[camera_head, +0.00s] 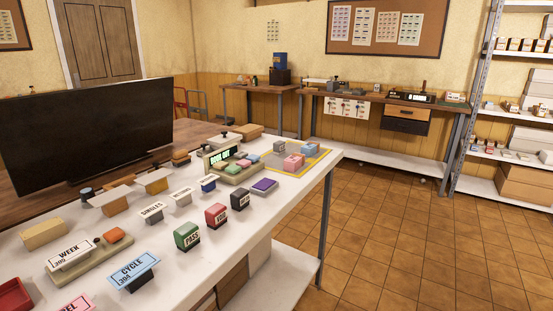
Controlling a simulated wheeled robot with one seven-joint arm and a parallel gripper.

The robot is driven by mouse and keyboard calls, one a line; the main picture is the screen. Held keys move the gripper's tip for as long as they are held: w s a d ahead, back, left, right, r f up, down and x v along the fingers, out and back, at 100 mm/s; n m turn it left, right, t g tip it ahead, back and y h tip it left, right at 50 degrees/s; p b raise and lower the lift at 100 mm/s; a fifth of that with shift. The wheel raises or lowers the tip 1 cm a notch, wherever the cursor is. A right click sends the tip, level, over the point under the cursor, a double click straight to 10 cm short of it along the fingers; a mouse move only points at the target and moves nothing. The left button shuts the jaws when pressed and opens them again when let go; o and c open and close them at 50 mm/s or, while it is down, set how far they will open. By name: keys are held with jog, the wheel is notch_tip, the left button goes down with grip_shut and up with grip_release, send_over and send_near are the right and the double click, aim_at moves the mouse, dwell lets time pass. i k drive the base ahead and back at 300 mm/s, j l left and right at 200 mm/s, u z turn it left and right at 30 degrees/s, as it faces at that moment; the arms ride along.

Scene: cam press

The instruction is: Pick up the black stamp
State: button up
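The black stamp (240,200) stands on the white table (215,262), near its front edge. It is a small upright block with a pale printed label on its face, too small to read surely. My gripper is not in view.
A dark-blue stamp (208,184) and small sign cards stand behind the row. A device with a lit display (220,156) is further back, beside a yellow-bordered area with pink and blue blocks. A large black screen (90,135) stands left. The tiled floor (400,225) at right is clear.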

aim_at(240, 199)
jog(key=i+l+u, duration=0.3)
jog(key=l, duration=0.35)
jog(key=i+l+u, duration=0.15)
jog(key=i+l, duration=0.1)
jog(key=l, duration=0.1)
